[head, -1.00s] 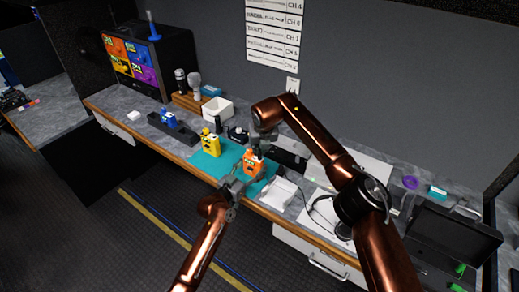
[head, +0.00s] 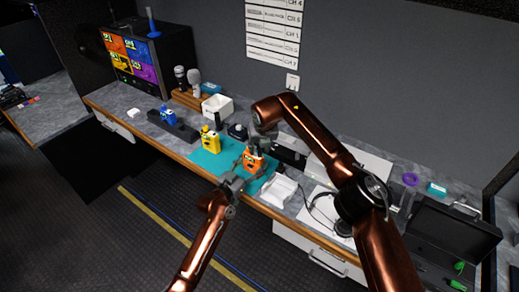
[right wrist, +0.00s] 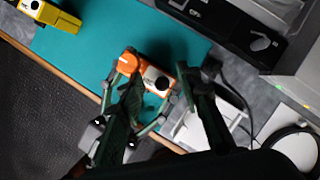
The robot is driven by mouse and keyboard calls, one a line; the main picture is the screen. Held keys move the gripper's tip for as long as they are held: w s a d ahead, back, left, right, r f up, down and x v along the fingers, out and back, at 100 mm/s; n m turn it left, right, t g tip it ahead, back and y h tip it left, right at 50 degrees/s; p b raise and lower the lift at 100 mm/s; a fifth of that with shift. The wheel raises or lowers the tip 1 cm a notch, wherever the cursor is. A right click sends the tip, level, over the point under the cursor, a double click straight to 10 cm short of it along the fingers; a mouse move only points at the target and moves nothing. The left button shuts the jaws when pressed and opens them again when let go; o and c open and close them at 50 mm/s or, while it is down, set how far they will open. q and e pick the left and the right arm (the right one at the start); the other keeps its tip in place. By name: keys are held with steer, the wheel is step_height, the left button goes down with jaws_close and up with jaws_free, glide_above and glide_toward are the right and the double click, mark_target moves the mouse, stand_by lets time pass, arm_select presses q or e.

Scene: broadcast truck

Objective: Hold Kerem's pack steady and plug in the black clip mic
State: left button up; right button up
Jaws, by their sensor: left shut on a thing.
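The orange pack (head: 253,161) stands on the teal mat (head: 203,163) near the desk's front edge. My left gripper (head: 250,168) reaches in from the front and is shut on its lower body. In the right wrist view the orange pack (right wrist: 134,64) shows from above, with a white patch and a round black part on top. My right gripper (right wrist: 165,80) is above it, fingers apart, with the pack showing between them. A black piece with a cable (right wrist: 211,70) lies beside the right finger; I cannot tell whether it is the clip mic.
A yellow pack (head: 211,141) stands left on the mat, and a blue pack (head: 167,116) sits farther left in a black holder. A white tray (head: 279,190) is close on the right. A white box (head: 217,106) stands behind. An open black case (head: 455,240) lies far right.

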steer(key=v, duration=1.1)
steer(key=shift+r, duration=0.4)
steer(key=shift+s, duration=0.1)
arm_select(q)
steer(key=o, duration=1.4)
